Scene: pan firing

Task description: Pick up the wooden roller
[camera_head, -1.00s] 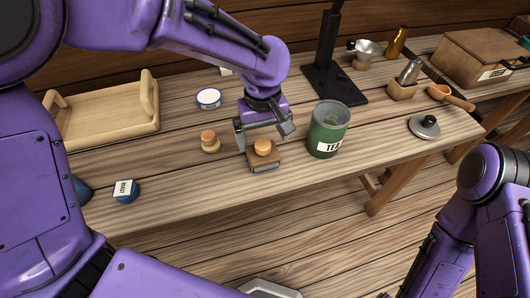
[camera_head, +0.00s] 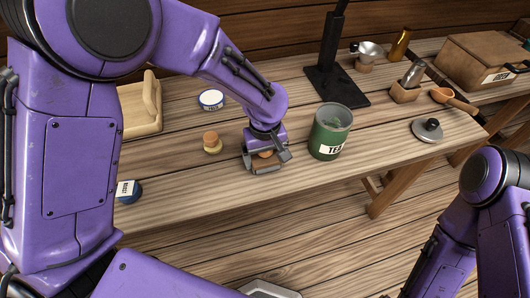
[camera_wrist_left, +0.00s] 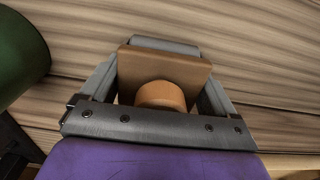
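The wooden roller (camera_head: 267,169) is a small brown block with a round knob on top and a grey underside. It sits on the table near the front edge, left of the green tea canister. My left gripper (camera_head: 266,161) is lowered over it, with one finger on each side. In the left wrist view the roller (camera_wrist_left: 188,69) lies between the two fingers, very close to them; firm contact is not clear. The knob is partly hidden by the gripper's crossbar there. The fingers look spread. My right arm shows at the right, but its gripper is out of view.
The green tea canister (camera_head: 325,146) stands close to the right of my left gripper. A small knobbed item (camera_head: 212,143) is to its left, with a round white-topped tin (camera_head: 211,100) behind. A black stand (camera_head: 336,86) is farther back. The front table edge is near.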

